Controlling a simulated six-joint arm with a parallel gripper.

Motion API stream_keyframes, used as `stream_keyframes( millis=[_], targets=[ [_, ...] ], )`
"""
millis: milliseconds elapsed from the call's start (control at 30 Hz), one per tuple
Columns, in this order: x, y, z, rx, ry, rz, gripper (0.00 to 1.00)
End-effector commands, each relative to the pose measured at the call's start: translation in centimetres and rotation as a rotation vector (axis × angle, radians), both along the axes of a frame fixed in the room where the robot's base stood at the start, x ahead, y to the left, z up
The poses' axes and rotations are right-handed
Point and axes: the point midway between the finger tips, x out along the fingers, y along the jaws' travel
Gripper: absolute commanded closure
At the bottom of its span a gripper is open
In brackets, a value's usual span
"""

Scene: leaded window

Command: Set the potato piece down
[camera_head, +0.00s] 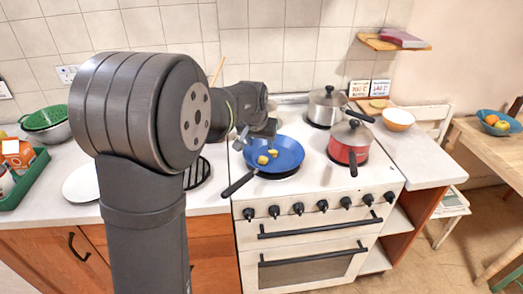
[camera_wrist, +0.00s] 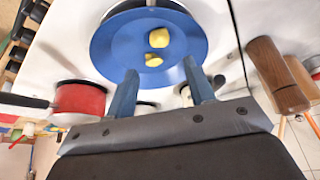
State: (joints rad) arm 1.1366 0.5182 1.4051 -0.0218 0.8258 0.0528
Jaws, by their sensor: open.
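Two yellow potato pieces lie in the blue frying pan (camera_head: 290,150) on the stove. In the head view one piece (camera_head: 263,160) is a little left of and below the other (camera_head: 272,152). The wrist view also shows the two pieces, one (camera_wrist: 158,38) rounder and one (camera_wrist: 152,61) flatter, inside the blue pan (camera_wrist: 110,45). My gripper (camera_wrist: 162,86) is open, with nothing between its fingers, and its fingertips appear near the pan's rim, apart from both pieces. In the head view my gripper (camera_head: 241,138) is at the pan's left side, partly hidden by my arm.
A red pot (camera_head: 347,152) and a steel pot (camera_head: 327,108) stand on the stove right of the pan. The pan's black handle (camera_head: 238,184) points toward the front left. A white plate (camera_head: 80,184) lies on the left counter, partly behind my arm.

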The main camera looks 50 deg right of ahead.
Motion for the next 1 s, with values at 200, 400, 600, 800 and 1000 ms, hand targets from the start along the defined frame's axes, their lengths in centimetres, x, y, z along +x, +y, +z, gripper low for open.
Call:
stream_keyframes(
  millis=[200, 400, 600, 800, 1000],
  targets=[
    [-0.4, 0.9, 2.4, -0.001, 0.000, 0.000, 0.51],
    [-0.4, 1.1, 2.8, 0.000, 0.000, 0.000, 0.51],
    [-0.4, 1.0, 2.7, 0.000, 0.000, 0.000, 0.51],
    [-0.2, 0.6, 1.5, 0.003, 0.001, 0.000, 0.51],
    [0.3, -0.6, -1.9, 0.004, 0.002, 0.000, 0.51]
  ],
)
